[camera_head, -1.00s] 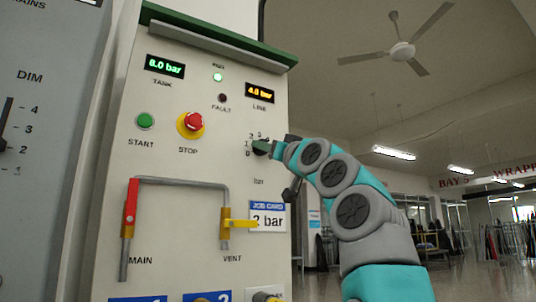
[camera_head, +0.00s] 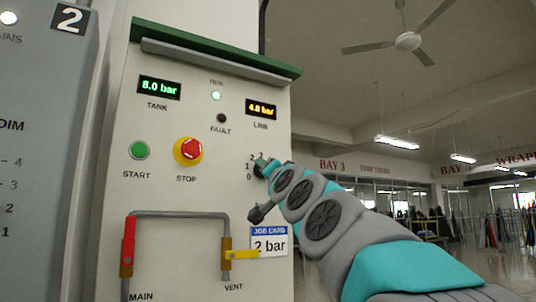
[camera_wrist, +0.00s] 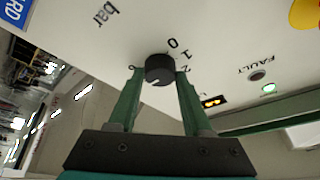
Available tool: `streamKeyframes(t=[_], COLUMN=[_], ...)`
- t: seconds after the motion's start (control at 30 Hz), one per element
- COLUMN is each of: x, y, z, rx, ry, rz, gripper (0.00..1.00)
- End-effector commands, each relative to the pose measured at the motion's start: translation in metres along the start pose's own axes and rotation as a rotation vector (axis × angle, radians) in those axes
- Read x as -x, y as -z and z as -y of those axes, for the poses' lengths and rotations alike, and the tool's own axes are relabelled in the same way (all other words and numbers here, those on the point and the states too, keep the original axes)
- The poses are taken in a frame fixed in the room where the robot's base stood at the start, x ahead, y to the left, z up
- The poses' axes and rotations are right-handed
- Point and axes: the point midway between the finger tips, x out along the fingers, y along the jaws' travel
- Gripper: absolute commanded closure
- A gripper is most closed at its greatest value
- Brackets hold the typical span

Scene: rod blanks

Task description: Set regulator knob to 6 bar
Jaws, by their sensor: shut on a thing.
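The regulator knob (camera_wrist: 160,69) is a dark round knob on the pale panel, with a white mark on its face. In the wrist view the mark lies at its lower edge, away from the printed 0 and 1. My gripper (camera_wrist: 159,74) has its green fingers on either side of the knob, shut on it. In the head view my gripper (camera_head: 263,167) hides most of the knob and part of its scale. The orange LINE display (camera_head: 261,109) seems to read 4.8 bar. The green TANK display (camera_head: 159,88) reads 8.0 bar. The job card (camera_head: 268,242) reads 2 bar.
A green START button (camera_head: 139,150) and red STOP button (camera_head: 188,151) sit left of the knob. Below are a grey pipe (camera_head: 180,214), a red MAIN handle (camera_head: 128,246) and a yellow VENT handle (camera_head: 243,254). The RUN lamp (camera_head: 216,95) is lit; the FAULT lamp (camera_head: 222,118) is dark.

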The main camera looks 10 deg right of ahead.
Motion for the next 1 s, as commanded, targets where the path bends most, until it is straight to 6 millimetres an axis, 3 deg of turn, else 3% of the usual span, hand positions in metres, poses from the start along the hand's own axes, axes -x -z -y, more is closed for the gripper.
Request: streamKeyframes(t=[1.0], x=[0.0000], y=[0.0023], z=[0.0071], rx=[-0.489], ry=[-0.211], rz=[-0.038], gripper=[1.00])
